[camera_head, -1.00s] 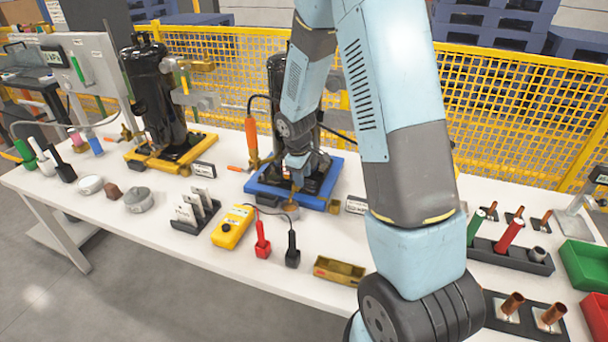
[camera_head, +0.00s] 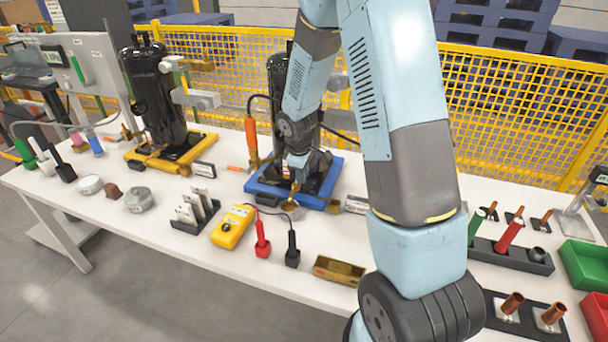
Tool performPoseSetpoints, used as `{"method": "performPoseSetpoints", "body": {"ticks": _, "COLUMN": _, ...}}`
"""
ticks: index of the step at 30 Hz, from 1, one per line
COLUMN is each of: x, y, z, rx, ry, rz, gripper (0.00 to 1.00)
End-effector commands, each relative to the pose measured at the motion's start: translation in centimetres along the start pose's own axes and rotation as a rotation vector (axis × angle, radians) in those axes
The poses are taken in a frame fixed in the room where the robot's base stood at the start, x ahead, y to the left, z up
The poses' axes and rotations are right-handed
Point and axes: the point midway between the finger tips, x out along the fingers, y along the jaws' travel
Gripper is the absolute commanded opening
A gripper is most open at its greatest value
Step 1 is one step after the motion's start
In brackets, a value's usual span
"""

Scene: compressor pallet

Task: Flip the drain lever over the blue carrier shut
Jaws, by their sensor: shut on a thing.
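The blue carrier (camera_head: 262,190) lies on the white bench and bears a black compressor (camera_head: 279,82). My gripper (camera_head: 296,176) points down over its front edge, partly hidden by my arm. It is shut on a small brass-coloured piece (camera_head: 294,188), which appears to be the drain lever. A small round cup (camera_head: 290,210) sits just below it at the carrier's front. The lever's exact angle is too small to tell. An orange handle (camera_head: 251,136) stands upright at the carrier's left, apart from my gripper.
A yellow carrier (camera_head: 143,158) with another black compressor stands at the left. A yellow meter (camera_head: 233,227), a red probe (camera_head: 262,240), a black probe (camera_head: 292,250) and a brass-coloured tray (camera_head: 339,270) lie in front. A yellow mesh fence (camera_head: 510,105) runs behind the bench.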

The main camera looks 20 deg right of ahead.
Motion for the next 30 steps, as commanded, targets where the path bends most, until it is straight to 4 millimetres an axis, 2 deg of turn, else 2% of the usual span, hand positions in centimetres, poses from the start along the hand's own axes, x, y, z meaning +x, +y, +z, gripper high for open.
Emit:
{"method": "performPoseSetpoints", "body": {"ticks": 11, "x": 0.06, "y": -0.1, "z": 0.04, "rx": -0.04, "ry": 0.006, "rz": -0.002, "gripper": 0.0}}
{"method": "performPoseSetpoints", "body": {"ticks": 12, "x": 0.06, "y": -0.1, "z": 0.04, "rx": -0.04, "ry": 0.006, "rz": -0.002, "gripper": 0.15}}
{"method": "performPoseSetpoints", "body": {"ticks": 19, "x": 0.04, "y": -0.03, "z": 0.03, "rx": -0.038, "ry": 0.007, "rz": -0.002, "gripper": 0.37}}
{"method": "performPoseSetpoints", "body": {"ticks": 30, "x": -0.5, "y": 0.07, "z": 0.01, "rx": -0.037, "ry": 0.009, "rz": 0.001, "gripper": 0.39}}
